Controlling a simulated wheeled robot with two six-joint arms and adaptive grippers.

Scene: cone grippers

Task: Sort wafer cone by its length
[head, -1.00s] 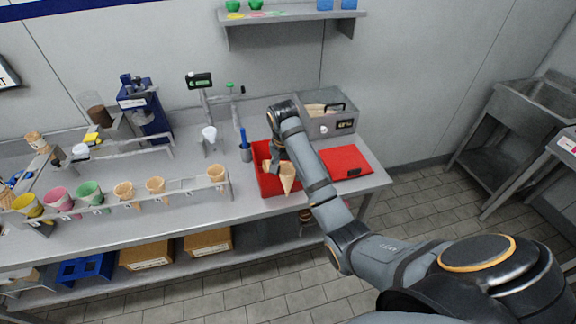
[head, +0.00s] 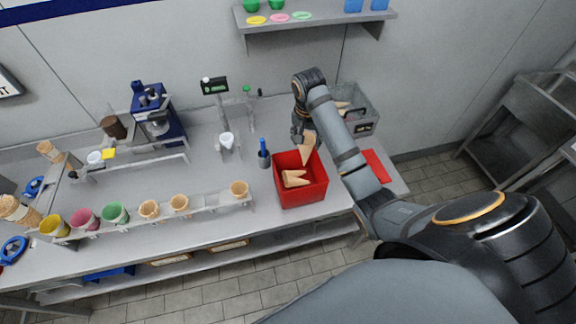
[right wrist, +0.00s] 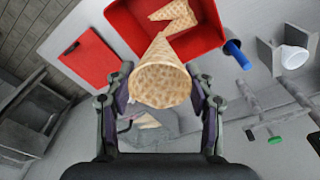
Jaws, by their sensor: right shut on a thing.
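My right gripper (head: 300,136) is shut on a wafer cone (head: 307,150), which hangs with its tip downward at the back right edge of the red bin (head: 302,199). In the right wrist view the held cone (right wrist: 161,82) sits between the two fingers, its open end toward the camera. Another wafer cone (head: 295,179) lies on its side in the red bin; part of it also shows in the right wrist view (right wrist: 178,15). A grey box (head: 362,122) behind my right arm holds cones, mostly hidden. My left gripper is not in view.
A rack (head: 215,202) along the counter front holds several cones and coloured cups. A blue-topped holder (head: 264,158) stands left of the bin. A red board (head: 375,166) lies right of my arm. Counter behind the rack is partly clear.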

